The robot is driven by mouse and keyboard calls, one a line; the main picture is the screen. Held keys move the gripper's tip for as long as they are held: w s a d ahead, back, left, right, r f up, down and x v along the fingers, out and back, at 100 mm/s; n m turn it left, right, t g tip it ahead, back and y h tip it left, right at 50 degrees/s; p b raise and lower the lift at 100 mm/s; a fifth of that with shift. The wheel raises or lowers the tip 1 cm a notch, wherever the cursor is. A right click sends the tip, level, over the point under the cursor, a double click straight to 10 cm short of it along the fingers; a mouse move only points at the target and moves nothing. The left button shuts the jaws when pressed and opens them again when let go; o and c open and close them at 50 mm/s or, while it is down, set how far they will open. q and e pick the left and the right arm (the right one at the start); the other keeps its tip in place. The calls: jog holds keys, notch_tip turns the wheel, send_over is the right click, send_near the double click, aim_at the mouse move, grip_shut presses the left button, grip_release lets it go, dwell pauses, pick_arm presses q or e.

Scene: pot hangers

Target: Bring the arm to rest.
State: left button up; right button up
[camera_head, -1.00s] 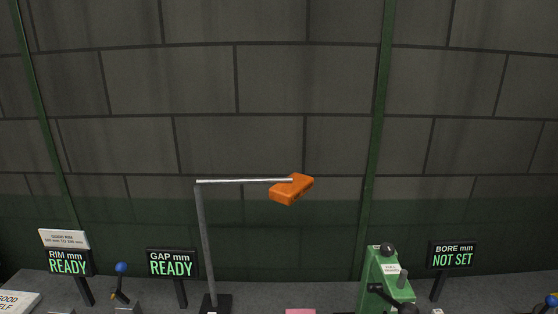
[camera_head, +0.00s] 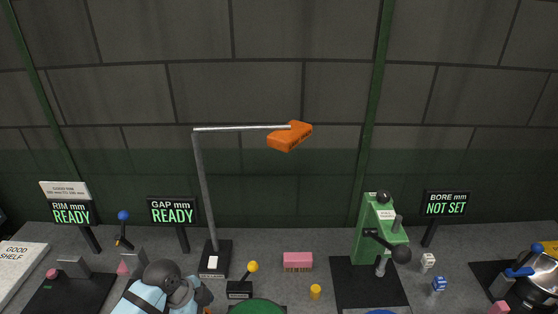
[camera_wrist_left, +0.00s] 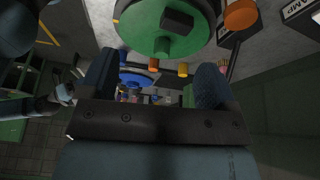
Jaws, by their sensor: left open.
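My left gripper (camera_wrist_left: 154,82) is open in the left wrist view, with nothing seen between its two dark fingers. A green disc (camera_wrist_left: 163,25) with a dark block and a round green knob lies beyond the fingertips. The disc (camera_head: 257,307) is cut off by the bottom edge of the head view. My left arm (camera_head: 150,296) comes in at the bottom of the head view, left of the disc; its fingers are not clearly seen there. A dim, arm-like part shows at the left edge of the wrist view. I cannot make out my right gripper.
A lamp (camera_head: 204,190) with an orange head stands behind the disc. A green press (camera_head: 367,240), pink brush (camera_head: 298,261), yellow cylinder (camera_head: 316,291) and steel pot (camera_head: 537,281) are to the right. Signs read RIM READY, GAP READY and BORE NOT SET. Bare bench lies around the brush.

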pick_arm(q)
jog(key=s+a+r+n+t+y, duration=0.1)
jog(key=s+a+r+n, duration=0.15)
jog(key=s+n, duration=0.35)
jog(key=s+a+r+n+t+y, duration=0.1)
jog(key=s+a+r+n+y, duration=0.2)
jog(key=s, duration=0.6)
jog(key=s+a+r+n+t, duration=0.1)
jog(key=s+a+n, duration=0.2)
jog(key=s+n, duration=0.35)
jog(key=w+d+f+t+h, duration=0.1)
jog(key=w+d+f+t, duration=0.1)
jog(key=f, duration=0.5)
jog(key=w+d+f+m+t+h, duration=0.1)
jog(key=w+d+f+t, duration=0.1)
jog(key=d+f+t, duration=0.2)
jog(key=shift+w+f+t+h, duration=0.35)
jog(key=shift+f+t, duration=0.55)
jog(key=shift+f, duration=0.75)
jog(key=shift+d+m, duration=0.1)
jog(key=shift+m, duration=0.15)
